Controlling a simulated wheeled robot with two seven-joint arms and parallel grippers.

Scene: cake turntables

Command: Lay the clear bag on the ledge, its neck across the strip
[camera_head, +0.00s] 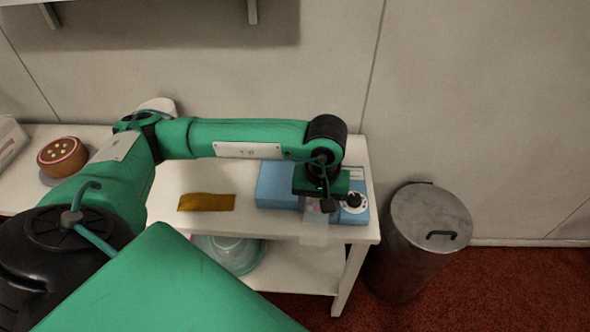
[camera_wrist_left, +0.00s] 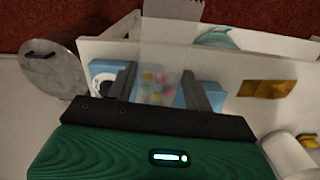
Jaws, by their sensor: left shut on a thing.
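The clear bag (camera_head: 314,228) shows as a pale see-through shape at the table's front edge, beneath my left gripper (camera_head: 323,204). In the left wrist view the bag (camera_wrist_left: 158,88) holds several coloured pieces and sits between the fingers of my left gripper (camera_wrist_left: 158,72), which is shut on it. The gripper is over the blue machine (camera_head: 277,185), which has a white dial (camera_head: 353,203) at its right end. My gripper and arm cover the machine's middle, so I cannot make out the ledge or the strip, nor whether the bag touches them. My right gripper is out of view.
A brown-gold cloth or packet (camera_head: 206,202) lies on the white table (camera_head: 250,227) left of the machine. A clear bowl (camera_head: 230,250) is on the shelf below. A metal bin (camera_head: 418,240) stands right of the table. A decorated cake (camera_head: 62,157) is far left.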

